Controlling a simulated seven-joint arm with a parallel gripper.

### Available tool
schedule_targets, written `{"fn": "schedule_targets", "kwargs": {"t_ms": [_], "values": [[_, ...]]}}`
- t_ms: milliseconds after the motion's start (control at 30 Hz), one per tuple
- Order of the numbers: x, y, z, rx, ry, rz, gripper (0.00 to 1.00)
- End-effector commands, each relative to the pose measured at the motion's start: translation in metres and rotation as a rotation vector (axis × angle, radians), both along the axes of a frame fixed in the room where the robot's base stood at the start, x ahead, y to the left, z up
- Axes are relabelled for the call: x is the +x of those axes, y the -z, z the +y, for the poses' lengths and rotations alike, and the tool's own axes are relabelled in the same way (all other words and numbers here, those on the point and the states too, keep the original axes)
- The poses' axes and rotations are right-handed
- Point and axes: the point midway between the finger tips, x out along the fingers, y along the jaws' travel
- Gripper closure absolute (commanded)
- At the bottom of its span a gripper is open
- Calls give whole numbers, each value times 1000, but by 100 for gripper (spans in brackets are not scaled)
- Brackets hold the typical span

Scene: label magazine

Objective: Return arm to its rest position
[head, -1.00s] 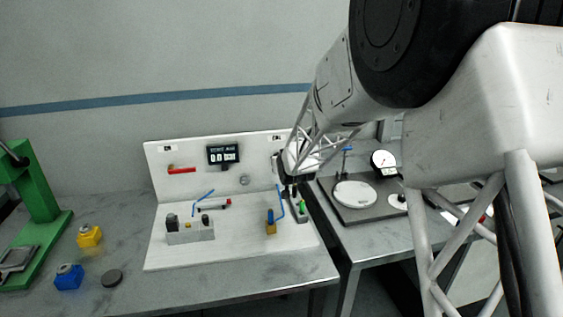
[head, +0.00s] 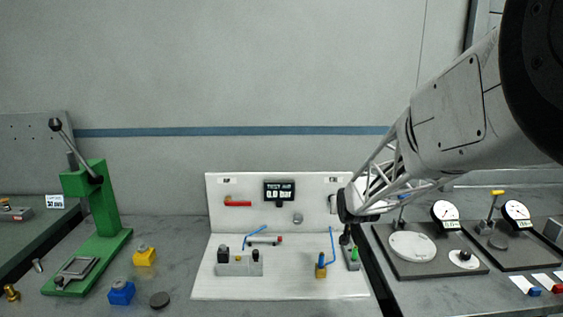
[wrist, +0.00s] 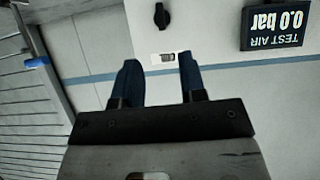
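My gripper (head: 346,238) is at the right edge of the white test board (head: 282,290), in front of its upright panel and above the bench. In the wrist view, the two dark fingers of my gripper (wrist: 158,65) stand apart with nothing held between them. A small label on the board's panel shows beyond the gap. My arm reaches in from the upper right of the head view. No marker for a rest position shows.
The board carries a display (head: 279,191), a red handle (head: 237,203), blue tubes and a small grey block (head: 239,269). A green press (head: 98,205) and blue (head: 121,293) and yellow (head: 144,257) pieces stand left. Dial gauges (head: 445,211) stand right. Space above the benches at left is clear.

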Motion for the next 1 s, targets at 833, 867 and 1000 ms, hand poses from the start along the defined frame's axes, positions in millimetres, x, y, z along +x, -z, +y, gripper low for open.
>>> {"fn": "schedule_targets", "kwargs": {"t_ms": [833, 867, 1000], "values": [[-343, -62, 17, 13, 23, 599, 62], [-356, -61, 18, 15, 23, 620, 62], [-409, -58, 20, 20, 22, 708, 62]]}}
